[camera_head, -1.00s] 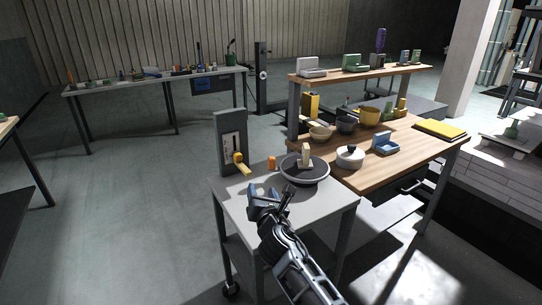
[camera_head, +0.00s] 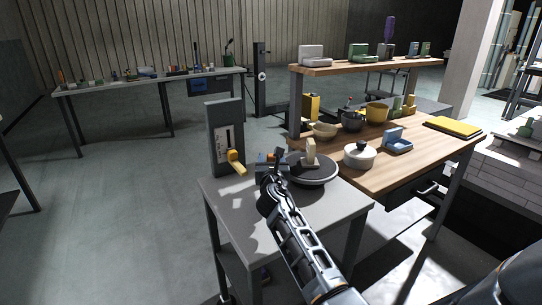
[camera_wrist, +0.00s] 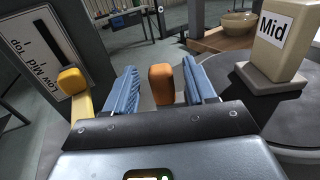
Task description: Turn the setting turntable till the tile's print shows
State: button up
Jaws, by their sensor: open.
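The setting turntable (camera_head: 324,178) is a dark round disc on the grey cart. A beige tile (camera_head: 310,148) stands upright on it in a small base. In the wrist view the tile (camera_wrist: 264,62) shows a white label (camera_wrist: 276,27) printed "Mid", and part of the turntable (camera_wrist: 232,98) shows at the right. My gripper (camera_wrist: 161,84) is open, with blue fingers on either side of an orange block (camera_wrist: 161,92). The block appears between or just beyond the fingertips; I cannot tell if they touch it. In the head view my gripper (camera_head: 270,164) is left of the turntable.
A grey panel (camera_head: 224,115) with a yellow slider handle (camera_head: 237,163) stands close left; its scale reads Top, Mid, Low in the wrist view (camera_wrist: 32,48). A wooden bench (camera_head: 380,165) with bowls and a white lidded pot (camera_head: 359,156) is close right. Open floor lies left.

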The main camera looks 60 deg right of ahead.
aim_at(271, 154)
jog(key=shift+x, duration=2)
jog(key=shift+c, duration=0.3)
grip_shut()
